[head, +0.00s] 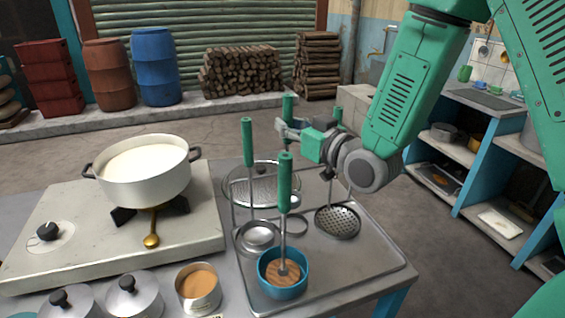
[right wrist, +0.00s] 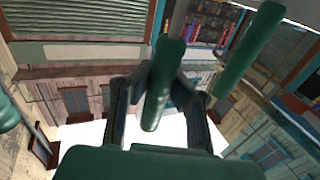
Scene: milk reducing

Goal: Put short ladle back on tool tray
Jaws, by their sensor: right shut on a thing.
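My right gripper (head: 287,131) is shut on an upright green handle (head: 289,105) above the tool tray (head: 370,262). This fits the short ladle, though its lower part is mostly hidden behind another tool's handle; a small round rim (head: 297,226) shows low on the tray, and I cannot tell if it belongs to it. In the right wrist view the green handle (right wrist: 160,85) stands between the fingers. Another ladle (head: 257,237) with an upright green handle is at the tray's left, and a skimmer (head: 337,222) is at its right. My left gripper is not in view.
A blue bowl (head: 270,285) with a green-handled tool in it stands at the tray's front. A round perforated dish (head: 262,185) lies at the back. A pot of milk (head: 146,180) sits on the stove (head: 60,225) to the left. Lidded pots and a tin (head: 198,288) stand in front.

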